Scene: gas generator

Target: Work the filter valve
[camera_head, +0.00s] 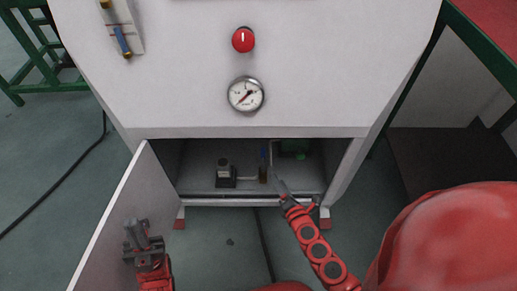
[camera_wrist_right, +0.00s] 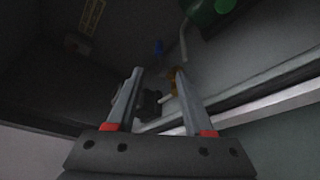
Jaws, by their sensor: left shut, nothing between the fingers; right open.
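The filter valve appears as a small brass body (camera_head: 263,175) with a blue part (camera_head: 263,154) above it, inside the open lower cabinet. In the right wrist view the blue part (camera_wrist_right: 158,47) shows ahead, between the lines of the fingers. The brass part (camera_wrist_right: 173,82) is partly hidden behind the right-hand finger. My right gripper (camera_head: 279,184) is open and reaches into the cabinet opening, just right of the brass body; contact cannot be told. My left gripper (camera_head: 138,236) is shut and empty, in front of the open cabinet door.
The cabinet door (camera_head: 112,222) stands open at the left. A small dark device with a pale top (camera_head: 225,174) stands left of the valve. A green vessel (camera_wrist_right: 212,12) with a pale pipe is at the back right. A gauge (camera_head: 246,94) and red knob (camera_head: 243,39) are above.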

